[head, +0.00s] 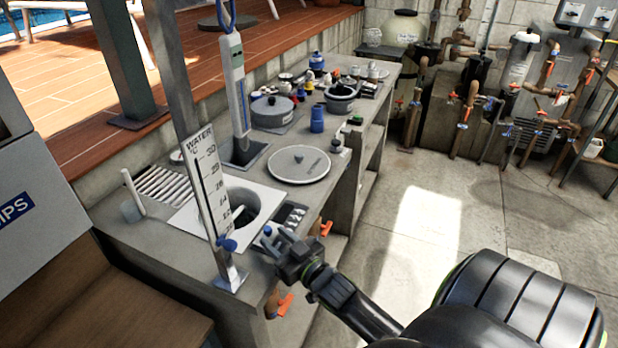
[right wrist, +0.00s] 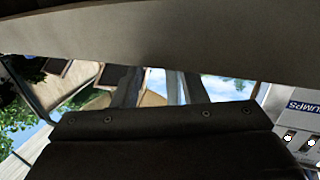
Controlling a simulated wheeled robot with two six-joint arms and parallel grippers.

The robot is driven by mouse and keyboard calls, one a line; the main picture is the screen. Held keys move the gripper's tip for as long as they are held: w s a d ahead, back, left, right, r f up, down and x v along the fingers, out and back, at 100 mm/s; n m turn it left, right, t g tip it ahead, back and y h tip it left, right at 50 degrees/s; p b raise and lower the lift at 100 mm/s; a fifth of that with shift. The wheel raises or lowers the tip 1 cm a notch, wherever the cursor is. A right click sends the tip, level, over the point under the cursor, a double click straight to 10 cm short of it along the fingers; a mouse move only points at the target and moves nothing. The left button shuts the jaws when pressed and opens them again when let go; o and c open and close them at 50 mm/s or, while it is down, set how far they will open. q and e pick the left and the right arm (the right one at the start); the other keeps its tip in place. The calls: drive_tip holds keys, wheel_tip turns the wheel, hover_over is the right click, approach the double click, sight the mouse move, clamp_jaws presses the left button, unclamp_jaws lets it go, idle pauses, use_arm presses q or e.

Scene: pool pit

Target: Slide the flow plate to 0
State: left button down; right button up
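A tall white scale board marked "WATER °C" (head: 208,190) stands on the near edge of the counter, fixed to a grey post. A blue knob (head: 228,245) sits at its lower end, beside a metal foot. A slim white and blue gauge (head: 234,85) with fine markings hangs further back; I cannot tell which part is the flow plate. My right gripper (head: 268,240) is right of the blue knob, apart from it, with its fingers spread and seemingly empty. In the right wrist view a broad pale bar crosses the top and hides much. My left gripper is not in view.
A square white plate (head: 185,218) surrounds a round opening in the grey counter. A round lid (head: 299,164) lies behind it. Orange-handled valves (head: 285,305) stick out from the counter front. Pots and bottles crowd the back. The floor at right is open.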

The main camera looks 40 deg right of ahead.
drive_tip(key=s+b, duration=0.6)
drive_tip(key=s, duration=0.7)
drive_tip(key=shift+f, duration=0.1)
